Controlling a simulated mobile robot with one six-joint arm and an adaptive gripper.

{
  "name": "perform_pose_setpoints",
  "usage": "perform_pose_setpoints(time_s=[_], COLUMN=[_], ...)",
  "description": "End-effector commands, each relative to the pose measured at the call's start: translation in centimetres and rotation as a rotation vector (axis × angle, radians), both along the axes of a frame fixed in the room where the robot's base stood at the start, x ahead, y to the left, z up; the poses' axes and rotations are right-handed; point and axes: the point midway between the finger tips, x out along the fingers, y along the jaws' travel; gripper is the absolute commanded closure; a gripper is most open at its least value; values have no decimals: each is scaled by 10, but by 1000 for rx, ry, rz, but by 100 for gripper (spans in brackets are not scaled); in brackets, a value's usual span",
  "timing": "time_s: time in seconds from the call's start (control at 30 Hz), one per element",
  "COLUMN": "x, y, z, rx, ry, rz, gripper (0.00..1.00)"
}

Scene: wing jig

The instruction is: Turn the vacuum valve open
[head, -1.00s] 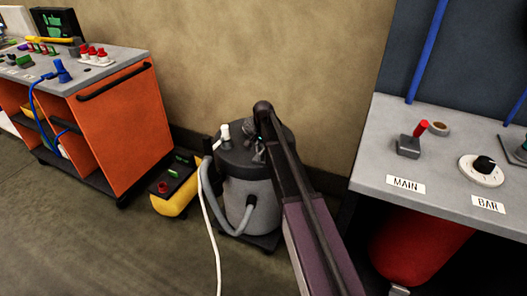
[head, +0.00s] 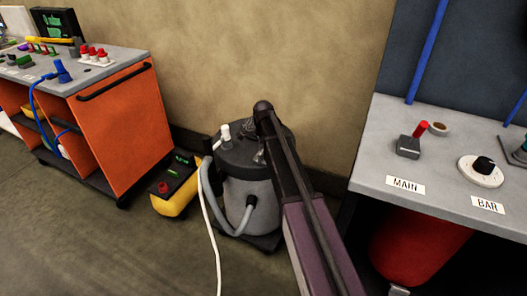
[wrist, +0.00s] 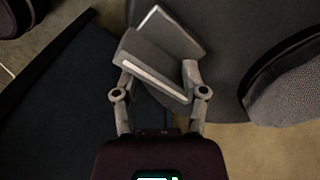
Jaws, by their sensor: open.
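No part is labelled as a vacuum valve. A grey canister (head: 236,195) with a dark lid stands on the floor by the wall, and a small white fitting (head: 225,133) stands up from its lid. My arm reaches over the canister, hiding part of its lid.
A red-handled lever (head: 421,130) sits by the MAIN label on the right bench (head: 370,180), with a BAR knob (head: 484,165) beside it. A yellow box (head: 175,195) stands left of the canister. A grey hose and white cable hang there. An orange cart (head: 120,130) is further left.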

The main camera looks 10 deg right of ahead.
Motion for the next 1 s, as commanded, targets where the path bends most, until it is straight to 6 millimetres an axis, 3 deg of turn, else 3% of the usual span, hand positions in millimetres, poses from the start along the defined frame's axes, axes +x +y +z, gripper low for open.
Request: perform_pose_setpoints(time_s=[0.03, 1.0], x=[0, 0], y=[0, 0], z=[11, 93], rx=[0, 0], ry=[0, 0], rz=[2, 5], gripper=[44, 44])
